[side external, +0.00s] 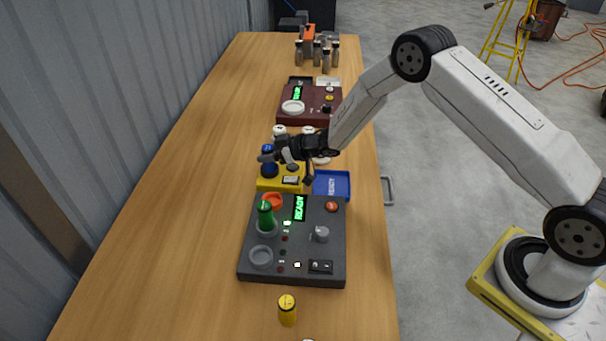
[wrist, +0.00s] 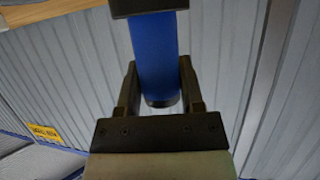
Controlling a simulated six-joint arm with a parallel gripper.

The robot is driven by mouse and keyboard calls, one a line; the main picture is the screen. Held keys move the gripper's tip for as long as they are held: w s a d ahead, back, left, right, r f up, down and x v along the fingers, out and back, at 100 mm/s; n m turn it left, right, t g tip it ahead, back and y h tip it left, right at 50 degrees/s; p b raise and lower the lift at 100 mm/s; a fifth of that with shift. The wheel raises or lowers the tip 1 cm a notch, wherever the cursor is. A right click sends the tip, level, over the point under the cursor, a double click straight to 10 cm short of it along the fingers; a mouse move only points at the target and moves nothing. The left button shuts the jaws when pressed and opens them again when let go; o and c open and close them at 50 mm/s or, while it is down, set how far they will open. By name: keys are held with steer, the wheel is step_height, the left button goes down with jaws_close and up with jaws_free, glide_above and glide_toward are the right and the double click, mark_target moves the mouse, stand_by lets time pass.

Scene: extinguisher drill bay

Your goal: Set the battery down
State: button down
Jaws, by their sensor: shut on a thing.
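A blue battery (side external: 269,170) is held upright between the fingers of my gripper (side external: 267,158), over the left part of the yellow box (side external: 267,185). I cannot tell whether its lower end touches the box. In the wrist view the blue battery (wrist: 155,50) runs between the two dark fingers of my gripper (wrist: 157,85), which is shut on it. A green battery (side external: 265,216) stands in a round socket of the dark grey console (side external: 295,240). A yellow battery (side external: 287,310) stands on the table in front of the console.
A blue tray (side external: 332,186) with lettering lies right of the yellow box. The wooden table's left side (side external: 165,205) is clear.

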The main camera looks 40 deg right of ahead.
steer(key=shift+c, duration=1.1)
jaws_free()
steer(key=shift+v, duration=3.9)
steer(key=shift+w+d, duration=0.1)
